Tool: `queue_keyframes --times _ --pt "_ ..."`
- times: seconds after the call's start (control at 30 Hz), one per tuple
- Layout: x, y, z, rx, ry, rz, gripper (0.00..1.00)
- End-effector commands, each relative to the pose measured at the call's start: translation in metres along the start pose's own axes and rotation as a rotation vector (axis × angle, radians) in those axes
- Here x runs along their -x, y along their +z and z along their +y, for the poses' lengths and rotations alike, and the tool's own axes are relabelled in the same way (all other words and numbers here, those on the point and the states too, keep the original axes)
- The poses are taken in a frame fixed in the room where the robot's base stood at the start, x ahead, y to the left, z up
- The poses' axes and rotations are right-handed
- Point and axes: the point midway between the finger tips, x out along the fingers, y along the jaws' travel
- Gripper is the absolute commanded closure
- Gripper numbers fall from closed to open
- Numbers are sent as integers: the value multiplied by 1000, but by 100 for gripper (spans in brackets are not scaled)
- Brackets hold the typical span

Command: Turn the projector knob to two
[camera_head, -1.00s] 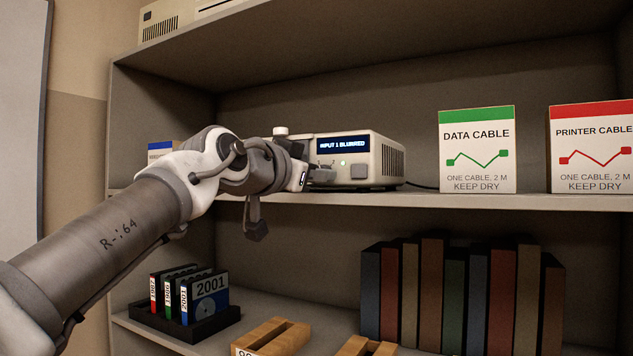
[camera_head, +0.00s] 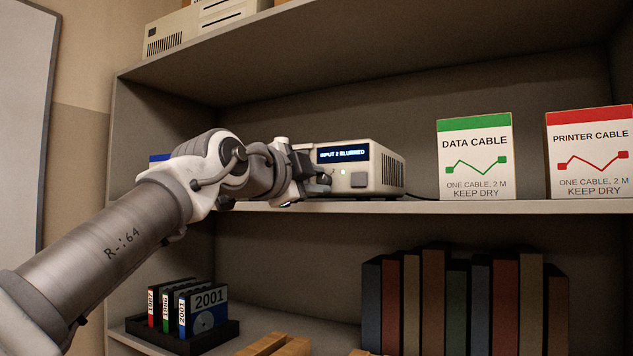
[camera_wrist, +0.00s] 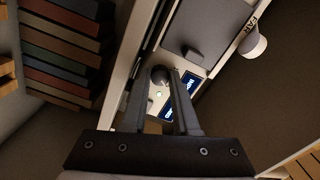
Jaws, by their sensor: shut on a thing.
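The projector (camera_head: 385,165) is a pale box on the middle shelf. Its lit display (camera_head: 342,154) reads "INPUT 2 BLURRED", and a green light glows below it. My gripper (camera_head: 318,182) is at the left of its front face. In the wrist view my two fingers (camera_wrist: 168,82) are closed around the small round front knob (camera_wrist: 159,74). A white knob (camera_wrist: 253,43) stands apart on the projector's top, near a label.
Data cable (camera_head: 476,160) and printer cable (camera_head: 590,155) boxes stand to the right on the same shelf. Books (camera_head: 465,300) and a dark disk tray (camera_head: 225,333) are on the shelf below. The shelf's front edge runs just under my gripper.

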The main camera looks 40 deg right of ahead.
Motion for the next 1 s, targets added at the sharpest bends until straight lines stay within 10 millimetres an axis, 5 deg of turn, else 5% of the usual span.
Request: queue_keyframes --times 0.4,0.93,0.97,1.0 --pt "0 1 1 -175 4 -1 100" --pt "0 1 1 -195 3 -1 100" --pt "0 1 1 -195 3 -1 66" --pt "0 1 1 -195 3 -1 59"
